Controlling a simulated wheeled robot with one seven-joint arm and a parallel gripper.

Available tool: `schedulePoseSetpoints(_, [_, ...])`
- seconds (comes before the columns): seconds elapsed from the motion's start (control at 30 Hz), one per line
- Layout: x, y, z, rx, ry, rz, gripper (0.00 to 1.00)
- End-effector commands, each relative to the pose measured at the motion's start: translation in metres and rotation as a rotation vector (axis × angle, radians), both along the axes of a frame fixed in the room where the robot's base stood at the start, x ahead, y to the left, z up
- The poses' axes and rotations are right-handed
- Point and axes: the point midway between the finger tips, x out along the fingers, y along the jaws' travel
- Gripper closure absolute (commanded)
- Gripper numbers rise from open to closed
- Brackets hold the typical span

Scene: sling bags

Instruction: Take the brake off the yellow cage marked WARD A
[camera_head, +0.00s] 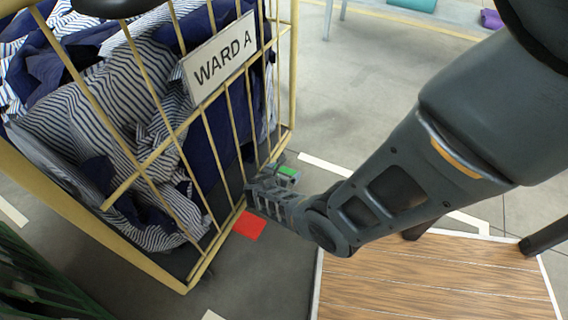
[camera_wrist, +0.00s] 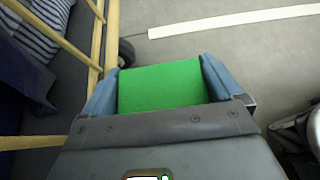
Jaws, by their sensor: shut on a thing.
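The yellow cage (camera_head: 293,75) stands at left in the head view, with a white WARD A sign (camera_head: 219,57) on its bars. It holds striped and blue cloth. My gripper (camera_head: 270,185) is low beside the cage's lower right corner. In the wrist view, my gripper (camera_wrist: 158,85) has its two blue-grey fingers on either side of a flat green tab (camera_wrist: 160,86), shut on it. The green tab also shows in the head view (camera_head: 288,171). A red tab (camera_head: 249,225) shows low by the cage's bottom rail. How the tabs join the cage is hidden.
A dark caster wheel (camera_wrist: 126,52) is just beyond the green tab. A wooden-topped platform (camera_head: 430,280) is at lower right, under my arm. A dark green crate (camera_head: 40,280) is at lower left. Grey floor with white lines is open behind.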

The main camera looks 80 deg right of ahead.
Motion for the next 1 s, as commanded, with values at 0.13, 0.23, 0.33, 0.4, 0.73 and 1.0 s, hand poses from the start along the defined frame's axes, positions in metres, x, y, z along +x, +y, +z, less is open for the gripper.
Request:
schedulePoseSetpoints(0.13, [0.001,0.000,-0.009,0.086,-0.028,-0.002,0.62])
schedulePoseSetpoints(0.23, [0.001,0.001,-0.016,0.129,-0.041,-0.002,0.62])
schedulePoseSetpoints(0.33, [0.001,0.002,-0.021,0.162,-0.049,-0.002,0.62])
schedulePoseSetpoints(0.4, [0.001,0.003,-0.023,0.177,-0.054,-0.002,0.62])
schedulePoseSetpoints(0.73, [0.002,0.003,-0.027,0.199,-0.058,0.000,0.62])
schedulePoseSetpoints(1.0, [0.001,0.003,-0.027,0.198,-0.058,0.000,0.00])
